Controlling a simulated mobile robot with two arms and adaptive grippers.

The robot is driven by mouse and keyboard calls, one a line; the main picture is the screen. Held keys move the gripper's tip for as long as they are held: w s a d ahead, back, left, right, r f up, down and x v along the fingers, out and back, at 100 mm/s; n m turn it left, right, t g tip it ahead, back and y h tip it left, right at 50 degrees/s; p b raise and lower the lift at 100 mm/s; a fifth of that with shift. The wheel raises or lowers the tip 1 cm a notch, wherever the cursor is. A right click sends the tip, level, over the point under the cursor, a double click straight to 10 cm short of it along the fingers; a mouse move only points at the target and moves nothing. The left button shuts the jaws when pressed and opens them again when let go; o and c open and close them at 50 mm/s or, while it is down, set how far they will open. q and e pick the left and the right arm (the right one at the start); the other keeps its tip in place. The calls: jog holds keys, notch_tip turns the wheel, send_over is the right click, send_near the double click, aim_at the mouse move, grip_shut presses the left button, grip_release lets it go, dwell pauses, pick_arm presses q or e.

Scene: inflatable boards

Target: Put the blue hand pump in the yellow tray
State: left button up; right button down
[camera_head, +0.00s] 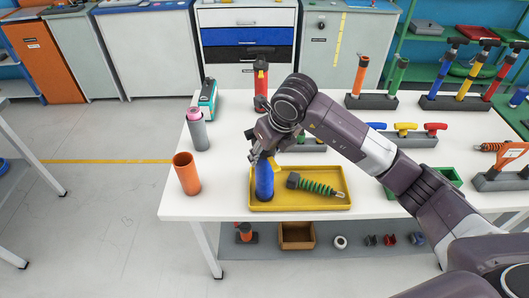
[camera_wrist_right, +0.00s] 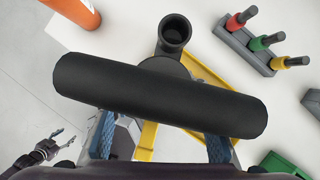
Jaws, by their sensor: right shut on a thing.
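The blue hand pump (camera_head: 264,182) stands about upright at the left end of the yellow tray (camera_head: 320,205), its lower end at or just above the tray floor; I cannot tell which. My right gripper (camera_head: 266,152) is shut on its upper part. In the right wrist view the pump's thick black handle (camera_wrist_right: 160,95) fills the middle, in front of the fingers. A green coil spring tool (camera_head: 318,187) with a dark head lies in the tray, right of the pump. My left gripper (camera_wrist_right: 62,142) shows small and open at the lower left of the right wrist view.
An orange cup (camera_head: 186,174) and a grey cylinder with a pink top (camera_head: 198,130) stand left of the tray. A red pump (camera_head: 261,85) stands behind. Racks of coloured tools (camera_head: 405,132) and a green bin (camera_head: 448,180) are to the right. The white table's front left corner is bare.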

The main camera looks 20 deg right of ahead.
jog(key=shift+f, duration=0.15)
jog(key=c, duration=1.1)
grip_release()
jog(key=shift+r, duration=0.2)
jog(key=shift+r, duration=0.2)
jog(key=b+v, duration=0.2)
jog(key=v, duration=0.9)
jog(key=shift+r, duration=0.35)
jog(key=shift+s+f, duration=0.15)
jog(key=shift+s, duration=0.1)
